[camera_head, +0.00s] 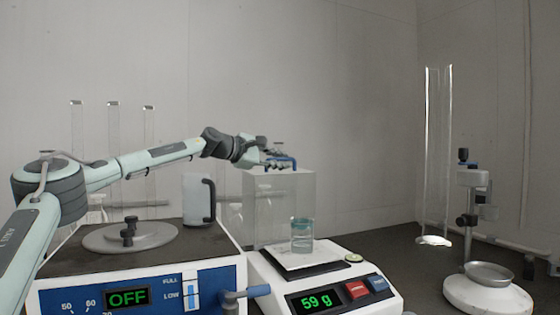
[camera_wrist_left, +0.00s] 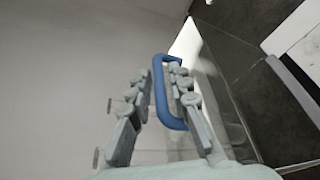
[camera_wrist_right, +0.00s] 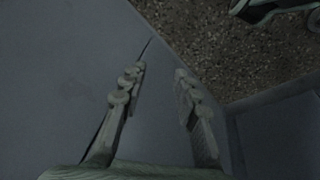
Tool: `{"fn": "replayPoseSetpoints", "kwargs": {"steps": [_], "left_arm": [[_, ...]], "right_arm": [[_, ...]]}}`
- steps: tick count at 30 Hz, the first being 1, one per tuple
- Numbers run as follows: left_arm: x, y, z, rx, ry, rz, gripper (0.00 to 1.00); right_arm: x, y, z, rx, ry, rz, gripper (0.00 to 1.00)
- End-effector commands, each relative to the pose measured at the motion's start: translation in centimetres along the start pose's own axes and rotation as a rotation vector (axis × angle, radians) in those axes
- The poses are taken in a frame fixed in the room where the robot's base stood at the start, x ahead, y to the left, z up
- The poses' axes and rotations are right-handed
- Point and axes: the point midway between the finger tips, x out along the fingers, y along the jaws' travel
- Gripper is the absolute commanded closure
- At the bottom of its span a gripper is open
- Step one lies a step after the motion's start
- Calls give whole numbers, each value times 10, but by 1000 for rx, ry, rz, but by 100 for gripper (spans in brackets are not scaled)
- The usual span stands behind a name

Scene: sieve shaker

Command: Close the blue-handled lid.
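A blue handle (camera_head: 284,162) shows at the top of a clear glass box (camera_head: 280,205) by the white balance (camera_head: 330,285). The lid's clear panel is hard to make out, so I cannot tell how far it is open. My left gripper (camera_head: 268,158) is at the handle, above the box. In the left wrist view, the blue handle (camera_wrist_left: 158,90) stands between the two fingers of my left gripper (camera_wrist_left: 160,80), which are apart; firm contact is not clear. My right gripper (camera_wrist_right: 158,80) is open and empty in the right wrist view and out of the head view.
A glass beaker (camera_head: 302,235) with bluish liquid is at the balance, which reads 59 g. A tall clear tube (camera_head: 437,150) and a stand (camera_head: 487,290) are at the right.

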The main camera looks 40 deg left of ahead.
Motion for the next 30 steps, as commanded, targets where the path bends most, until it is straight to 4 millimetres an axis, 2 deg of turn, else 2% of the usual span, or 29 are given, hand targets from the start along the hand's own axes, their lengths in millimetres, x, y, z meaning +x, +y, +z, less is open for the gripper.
{"fn": "replayPoseSetpoints", "kwargs": {"steps": [1,5,21,26,30], "left_arm": [[0,0,0,0,0,0,84],[0,0,0,0,0,0,100],[-1,-2,1,9,0,2,100],[-3,-6,8,43,0,16,100],[-6,-14,18,91,-1,34,100]], "right_arm": [[0,0,0,0,0,0,69],[0,0,0,0,1,0,69],[1,0,-1,0,-3,2,69],[-21,7,-11,-1,17,19,69],[-46,11,-16,-4,28,35,69]]}}
